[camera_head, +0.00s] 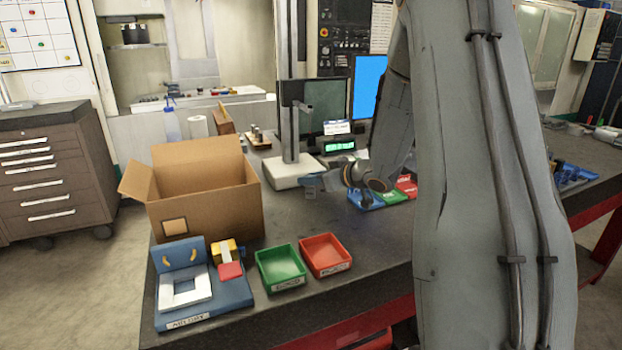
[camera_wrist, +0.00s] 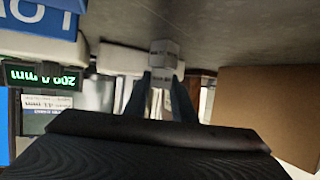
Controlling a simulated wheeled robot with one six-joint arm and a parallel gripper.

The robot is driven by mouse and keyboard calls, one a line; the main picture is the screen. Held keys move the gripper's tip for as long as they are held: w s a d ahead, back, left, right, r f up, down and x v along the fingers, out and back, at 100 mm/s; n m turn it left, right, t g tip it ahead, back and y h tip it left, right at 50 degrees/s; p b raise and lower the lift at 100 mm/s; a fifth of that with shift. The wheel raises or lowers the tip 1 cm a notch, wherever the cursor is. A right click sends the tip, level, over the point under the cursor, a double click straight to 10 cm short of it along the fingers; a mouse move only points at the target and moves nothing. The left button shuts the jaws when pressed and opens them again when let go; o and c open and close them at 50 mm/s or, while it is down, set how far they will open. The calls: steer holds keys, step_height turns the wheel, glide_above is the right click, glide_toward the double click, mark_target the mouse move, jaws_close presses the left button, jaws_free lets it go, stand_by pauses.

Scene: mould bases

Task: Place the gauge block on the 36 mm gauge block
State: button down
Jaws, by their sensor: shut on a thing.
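My gripper (camera_head: 309,182) reaches over the dark bench beside the height gauge's pale base. In the wrist view, which is upside down, its two dark blue fingers (camera_wrist: 161,82) are closed on a small grey gauge block (camera_wrist: 164,50) at their tips. Faint markings show between the fingers. I cannot tell whether a second block, the 36 mm one, stands directly under it, or whether the two touch.
The height gauge base (camera_head: 293,172) and its column stand close behind my gripper. An open cardboard box (camera_head: 205,205) is at left. Green (camera_head: 281,268) and red (camera_head: 325,255) trays and a blue fixture (camera_head: 232,294) line the front. A lit display (camera_head: 340,146) stands behind.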

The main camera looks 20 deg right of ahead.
steer(key=c, duration=1.5)
jaws_free()
steer(key=shift+r, duration=0.1)
steer(key=b+v, duration=0.1)
steer(key=v, duration=1.1)
